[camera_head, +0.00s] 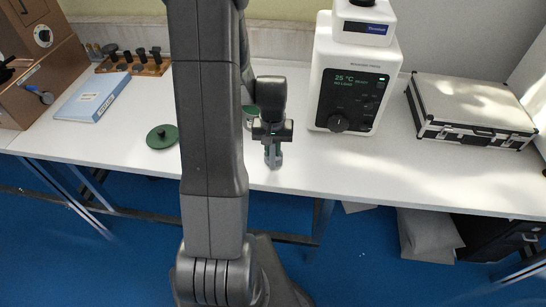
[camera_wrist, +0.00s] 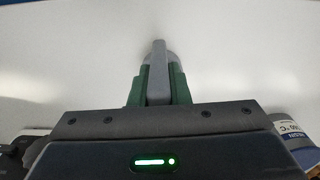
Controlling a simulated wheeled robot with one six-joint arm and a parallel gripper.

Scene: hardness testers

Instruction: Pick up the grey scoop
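The grey scoop (camera_wrist: 157,72) shows in the wrist view as a narrow grey bar between the two green fingers of my gripper (camera_wrist: 158,88). The fingers press against both its sides, and its lower part is hidden by the gripper body. In the head view, my gripper (camera_head: 272,157) points down over the front part of the white table, right of my arm. The scoop is hard to tell apart from the fingers there. I cannot tell whether it touches the table.
A white tester (camera_head: 352,75) stands right behind my gripper, with a silver case (camera_head: 470,108) farther right. A green round lid (camera_head: 162,136) lies left of my arm. A blue book (camera_head: 93,97) and a wooden rack (camera_head: 135,66) are farther left. The white table (camera_head: 330,165) is clear in front.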

